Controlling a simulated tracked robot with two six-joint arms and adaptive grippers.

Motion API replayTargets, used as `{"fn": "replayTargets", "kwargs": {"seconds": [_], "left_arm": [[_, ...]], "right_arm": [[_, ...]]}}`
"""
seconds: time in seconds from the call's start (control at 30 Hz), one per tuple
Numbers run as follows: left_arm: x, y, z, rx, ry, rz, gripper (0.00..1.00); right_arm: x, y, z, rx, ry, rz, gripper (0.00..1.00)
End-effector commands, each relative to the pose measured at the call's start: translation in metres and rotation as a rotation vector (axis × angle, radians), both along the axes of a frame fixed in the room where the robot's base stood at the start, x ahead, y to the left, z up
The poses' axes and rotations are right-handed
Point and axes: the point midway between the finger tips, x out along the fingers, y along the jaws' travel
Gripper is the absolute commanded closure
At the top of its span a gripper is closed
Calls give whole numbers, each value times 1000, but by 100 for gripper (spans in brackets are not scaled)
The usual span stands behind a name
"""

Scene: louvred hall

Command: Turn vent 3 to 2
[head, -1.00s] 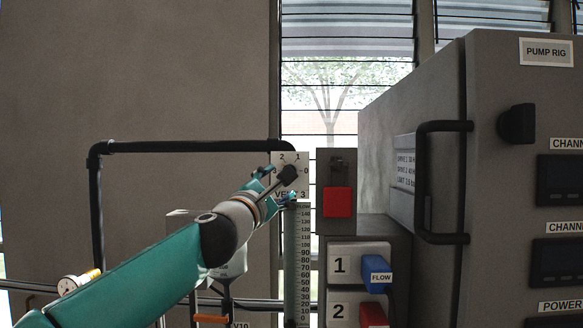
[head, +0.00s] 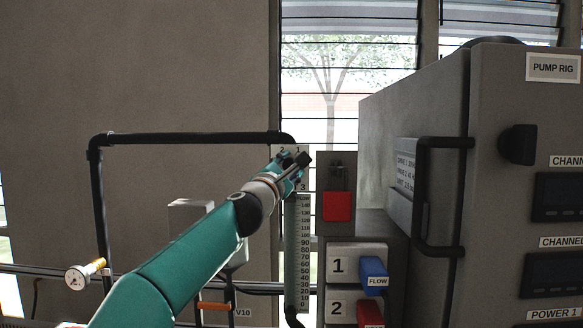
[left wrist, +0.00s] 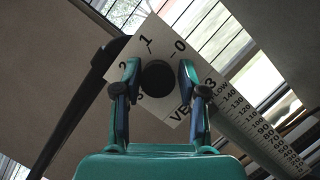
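The vent 3 plate (left wrist: 192,65) is white with black numbers 0, 1, 2 and 3 around a round black knob (left wrist: 158,78). In the left wrist view the plate looks tilted and its label is partly covered. My left gripper (left wrist: 159,66) is open, with one finger on each side of the knob; small gaps seem to show beside it. I cannot see which number the knob points to. In the head view my left gripper (head: 296,164) covers most of the plate (head: 287,150). My right gripper is not in view.
A scale tube (head: 304,250) hangs below the plate. A grey box with a red block (head: 337,206) and numbered switches (head: 340,266) stands close on the right. Beyond it is the pump rig (head: 425,95) with a protruding handle (head: 424,200). A black pipe (head: 190,139) runs left.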

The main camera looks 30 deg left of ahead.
Motion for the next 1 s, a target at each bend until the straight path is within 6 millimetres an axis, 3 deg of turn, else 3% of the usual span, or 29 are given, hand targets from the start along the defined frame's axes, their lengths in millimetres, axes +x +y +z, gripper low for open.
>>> {"fn": "replayTargets", "kwargs": {"seconds": [0.03,0.2,0.37,0.7,1.0], "left_arm": [[0,0,0,0,0,0,72],[0,-1,-1,0,2,-1,100],[1,-1,1,17,14,-2,100],[2,-2,2,227,146,-5,100],[2,-2,-4,254,162,-8,100]], "right_arm": [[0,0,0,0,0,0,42],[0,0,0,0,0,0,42],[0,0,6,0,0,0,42],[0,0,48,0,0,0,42],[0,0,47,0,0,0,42]]}}
